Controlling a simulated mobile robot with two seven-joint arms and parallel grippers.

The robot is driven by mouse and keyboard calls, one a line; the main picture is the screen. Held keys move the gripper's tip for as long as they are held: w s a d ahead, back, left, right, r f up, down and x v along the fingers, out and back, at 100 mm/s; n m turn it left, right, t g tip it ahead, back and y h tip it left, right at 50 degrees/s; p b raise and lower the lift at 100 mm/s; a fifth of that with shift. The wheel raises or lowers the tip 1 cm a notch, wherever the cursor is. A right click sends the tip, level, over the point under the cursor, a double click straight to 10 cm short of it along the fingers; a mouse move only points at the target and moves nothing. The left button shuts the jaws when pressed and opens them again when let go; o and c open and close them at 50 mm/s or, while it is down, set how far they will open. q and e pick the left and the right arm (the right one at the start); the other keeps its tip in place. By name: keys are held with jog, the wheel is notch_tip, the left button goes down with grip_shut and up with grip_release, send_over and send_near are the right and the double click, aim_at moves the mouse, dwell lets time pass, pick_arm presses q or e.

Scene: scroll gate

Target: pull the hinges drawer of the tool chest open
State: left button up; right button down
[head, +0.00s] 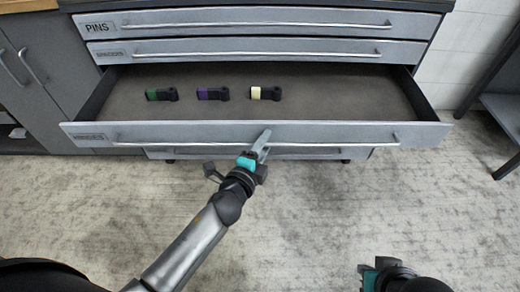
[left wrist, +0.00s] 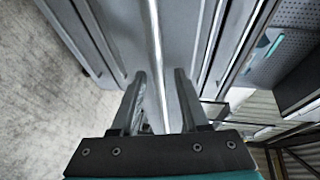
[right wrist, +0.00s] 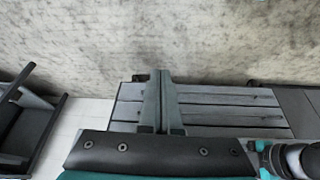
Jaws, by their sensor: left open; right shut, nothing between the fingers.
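The hinges drawer (head: 210,131) of the tool chest stands well pulled out in the head view. Its label (head: 90,137) is blurred but looks like HINGES. A long bar handle (head: 340,140) runs along its front. My left gripper (head: 265,138) is at the middle of this front, at the handle. In the left wrist view the bar (left wrist: 155,50) runs between the open fingers (left wrist: 158,80), with gaps beside it. My right gripper (head: 376,272) is low at the right, away from the chest; its fingers (right wrist: 161,80) are shut and empty.
Three small parts lie in the drawer: green-ended (head: 160,94), purple-ended (head: 212,93) and cream-ended (head: 265,93). The pins drawer (head: 240,22) and another drawer (head: 250,51) above are shut. A dark-legged table (head: 500,110) stands at right. The floor (head: 330,210) in front is clear.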

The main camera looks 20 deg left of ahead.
pick_arm(q)
jog(key=p+v, duration=0.1)
jog(key=v, duration=1.4)
jog(key=shift+p, duration=0.35)
pick_arm(e)
notch_tip(320, 180, down, 4)
jog(key=shift+r+g, duration=0.15)
jog(key=shift+g, duration=0.15)
pick_arm(q)
jog(key=shift+s, duration=0.1)
pick_arm(e)
jog(key=shift+r, duration=0.1)
